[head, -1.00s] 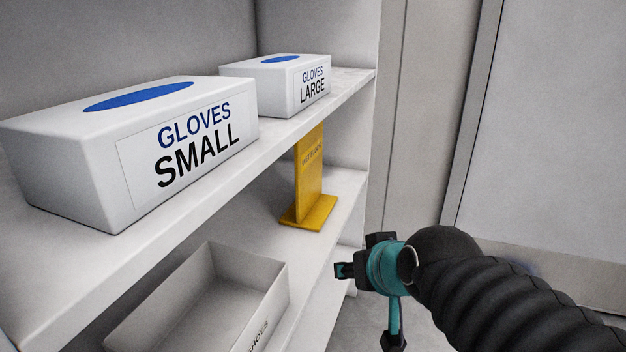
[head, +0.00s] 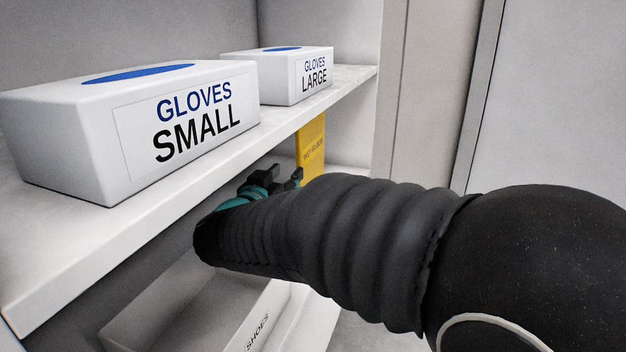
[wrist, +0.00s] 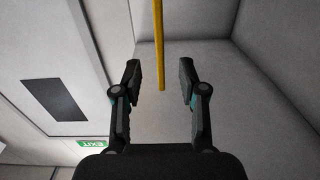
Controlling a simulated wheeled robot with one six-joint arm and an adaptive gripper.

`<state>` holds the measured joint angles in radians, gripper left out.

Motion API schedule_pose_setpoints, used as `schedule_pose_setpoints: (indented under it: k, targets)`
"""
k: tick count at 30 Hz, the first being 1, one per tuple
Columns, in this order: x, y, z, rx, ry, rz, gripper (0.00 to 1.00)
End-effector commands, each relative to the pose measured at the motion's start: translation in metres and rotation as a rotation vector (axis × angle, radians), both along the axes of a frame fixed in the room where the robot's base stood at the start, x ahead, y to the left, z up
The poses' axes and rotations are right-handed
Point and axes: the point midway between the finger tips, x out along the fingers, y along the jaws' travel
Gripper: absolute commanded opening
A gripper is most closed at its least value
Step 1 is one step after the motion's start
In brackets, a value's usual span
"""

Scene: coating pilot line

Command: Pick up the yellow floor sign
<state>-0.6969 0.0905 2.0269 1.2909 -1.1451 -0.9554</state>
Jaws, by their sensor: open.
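The yellow floor sign (head: 311,150) stands upright on the middle shelf, below the shelf with the glove boxes. My arm hides its lower part and base in the head view. My gripper (head: 281,176) is at the sign's left, close to it in the head view. In the wrist view, the sign (wrist: 159,50) shows edge-on as a thin yellow strip. Its end lies between the two open fingers of my gripper (wrist: 160,82), with a gap on each side. I cannot tell how far the sign reaches between the fingers in depth.
A large box marked GLOVES SMALL (head: 190,125) and a box marked GLOVES LARGE (head: 300,78) stand on the upper shelf (head: 160,215), just above my gripper. An open bin marked SHOES (head: 240,315) sits below my arm. The cabinet's side wall (head: 355,120) is beyond the sign.

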Motion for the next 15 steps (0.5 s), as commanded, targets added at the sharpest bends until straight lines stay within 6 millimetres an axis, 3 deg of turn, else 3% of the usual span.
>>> schedule_pose_setpoints:
  k: [5, 15]
  targets:
    - [0.014, -0.007, -0.003, -0.008, 0.003, -0.026, 0.42]
    - [0.067, -0.029, -0.003, -0.007, 0.003, -0.024, 0.42]
